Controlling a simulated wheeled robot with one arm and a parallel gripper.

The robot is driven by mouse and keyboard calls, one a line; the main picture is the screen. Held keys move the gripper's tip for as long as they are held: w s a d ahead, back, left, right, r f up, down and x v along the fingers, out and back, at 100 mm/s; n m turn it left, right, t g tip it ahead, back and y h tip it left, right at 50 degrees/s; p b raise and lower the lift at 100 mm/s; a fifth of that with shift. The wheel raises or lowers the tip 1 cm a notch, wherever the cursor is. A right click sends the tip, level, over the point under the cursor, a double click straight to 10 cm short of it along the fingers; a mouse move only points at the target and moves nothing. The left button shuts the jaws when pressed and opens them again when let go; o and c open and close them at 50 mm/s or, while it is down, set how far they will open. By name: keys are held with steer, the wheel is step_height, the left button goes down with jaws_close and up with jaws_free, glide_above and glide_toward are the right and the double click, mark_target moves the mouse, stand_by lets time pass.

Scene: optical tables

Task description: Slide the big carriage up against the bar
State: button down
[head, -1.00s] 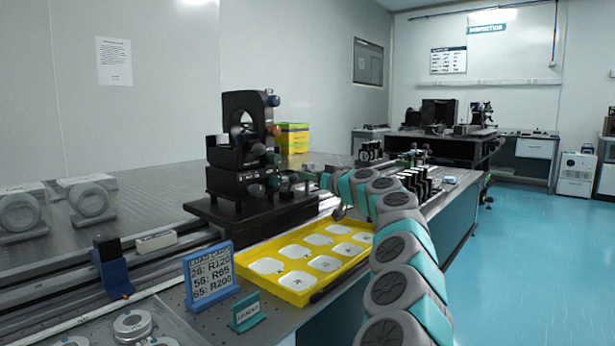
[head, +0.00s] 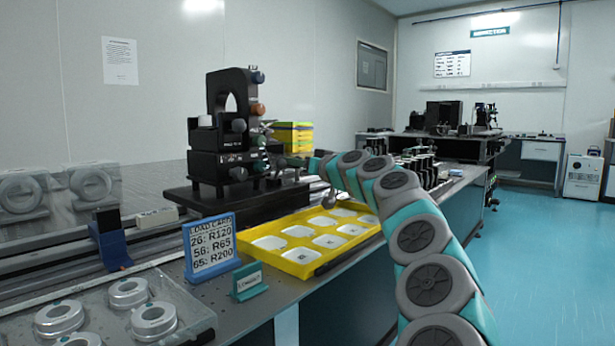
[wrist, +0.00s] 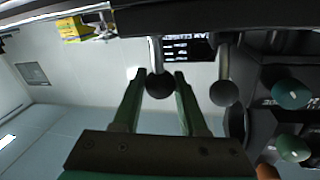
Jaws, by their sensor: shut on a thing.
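The big carriage (head: 228,168) is a tall black stage assembly with a ring-shaped mount and coloured knobs, upright on a dark base over the rail (head: 60,262). In the wrist view my gripper (wrist: 157,75) has its green fingers on either side of a black ball knob (wrist: 159,86) on a pale stem, shut on it. In the head view my arm reaches to the carriage's right side, and the fingertips are too small to make out. A pale labelled block (head: 157,218) lies just left of the carriage base; I cannot tell whether it is the bar or whether they touch.
A yellow tray (head: 272,258) with white pads lies in front of the carriage. A blue load card (head: 211,248), a small green sign (head: 248,281) and a blue holder (head: 108,238) stand nearby. Silver rings (head: 128,292) lie at the front left. Yellow boxes (head: 293,137) are behind.

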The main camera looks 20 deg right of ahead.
mark_target(284, 166)
steer(key=s+a, duration=0.1)
steer(key=a, duration=0.1)
steer(key=s+a+b, duration=0.1)
steer(key=a, duration=0.1)
steer(key=s+a+b, duration=0.1)
steer(key=a, duration=0.1)
steer(key=shift+s, duration=0.15)
steer(key=shift+d, duration=0.1)
steer(key=shift+c, duration=2.3)
jaws_free()
steer(key=shift+v, duration=3.85)
